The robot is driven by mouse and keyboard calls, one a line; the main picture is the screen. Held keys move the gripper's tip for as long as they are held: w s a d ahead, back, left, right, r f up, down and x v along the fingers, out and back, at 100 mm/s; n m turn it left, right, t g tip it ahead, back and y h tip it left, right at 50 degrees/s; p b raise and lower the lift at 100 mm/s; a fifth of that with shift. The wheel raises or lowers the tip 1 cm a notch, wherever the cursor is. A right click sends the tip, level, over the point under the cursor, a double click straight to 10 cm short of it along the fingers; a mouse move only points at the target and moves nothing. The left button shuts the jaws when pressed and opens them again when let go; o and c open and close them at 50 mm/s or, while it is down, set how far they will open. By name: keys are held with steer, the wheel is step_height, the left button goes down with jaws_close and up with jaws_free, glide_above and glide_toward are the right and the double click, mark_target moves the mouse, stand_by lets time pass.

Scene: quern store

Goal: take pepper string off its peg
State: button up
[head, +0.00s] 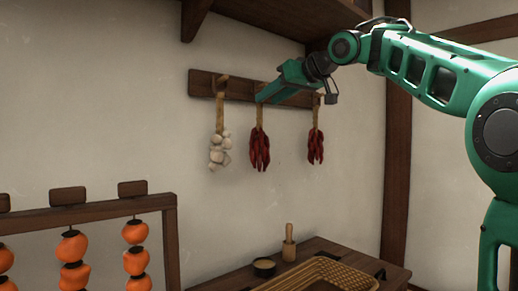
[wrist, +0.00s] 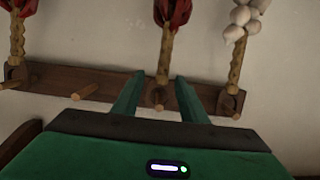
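Two red pepper strings hang by tan braids from a wooden peg rail (head: 240,90). The middle pepper string (head: 260,150) hangs beside the garlic, and the other pepper string (head: 315,146) hangs at the right. My gripper (head: 259,98) is up at the rail, at the top of the middle string. In the wrist view, which shows the wall upside down, my gripper (wrist: 158,95) is open. Its fingers lie to either side of the middle string's braid (wrist: 164,55) and its peg (wrist: 157,97). I cannot tell whether they touch the braid.
A garlic string (head: 219,150) hangs close at the left; its braid (wrist: 237,62) is near one finger in the wrist view. An empty peg (wrist: 84,91) sticks out. Below are a table with a woven tray (head: 330,272) and a rack of orange fruit (head: 134,260). A shelf is above.

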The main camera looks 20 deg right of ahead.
mark_target(262, 103)
steer(key=x, duration=0.5)
steer(key=shift+w+a+f, duration=0.1)
steer(key=shift+a+f, duration=0.2)
jaws_close()
